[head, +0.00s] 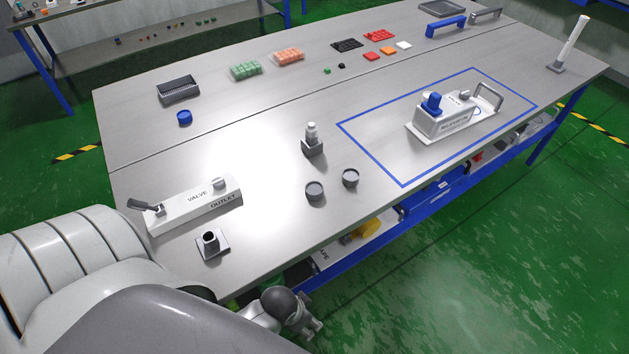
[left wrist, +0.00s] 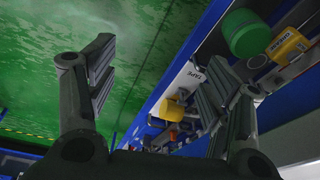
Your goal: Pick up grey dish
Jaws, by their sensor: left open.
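Two small round grey dishes stand on the steel table in the head view. One grey dish (head: 315,191) is left of the other grey dish (head: 350,178), near the table's front edge, and they are apart. My left gripper (head: 316,328) is low in front of the table edge, below the tabletop and well short of the dishes. In the left wrist view its two fingers (left wrist: 160,92) are spread with nothing between them. No dish shows in that view. My right gripper is not in view.
Near the dishes stand a small bottle in a grey holder (head: 312,142), a white valve block (head: 197,205) and a small socket stand (head: 212,244). A white device (head: 445,118) sits inside a blue outline. The shelf below holds a green container (left wrist: 246,36) and yellow items.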

